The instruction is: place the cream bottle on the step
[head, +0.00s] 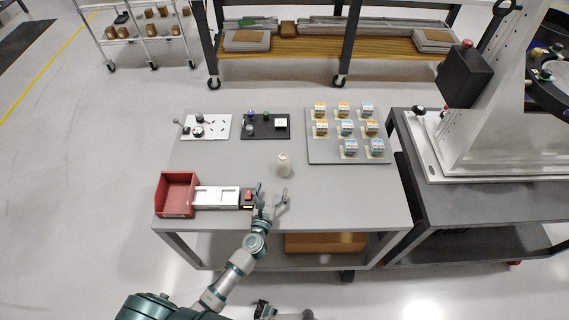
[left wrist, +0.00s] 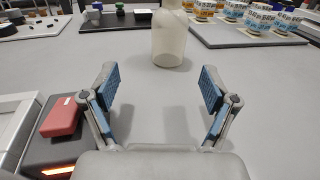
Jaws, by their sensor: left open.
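The cream bottle (head: 284,164) stands upright near the middle of the grey table. It also shows in the left wrist view (left wrist: 168,45), its top cut off by the frame edge. My left gripper (head: 271,190) is open and empty, on the near side of the bottle. In the left wrist view the bottle is ahead of and between the open fingers (left wrist: 158,88), apart from them. No thing is plainly a step; a low white block (head: 216,197) lies left of my gripper.
A red bin (head: 176,194) stands at the table's left. A dark box with a red piece (head: 248,196) is close left of my gripper. A white plate (head: 206,127), a black tray (head: 266,126) and a grey board (head: 347,153) with several small boxes lie behind. The table right of my gripper is clear.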

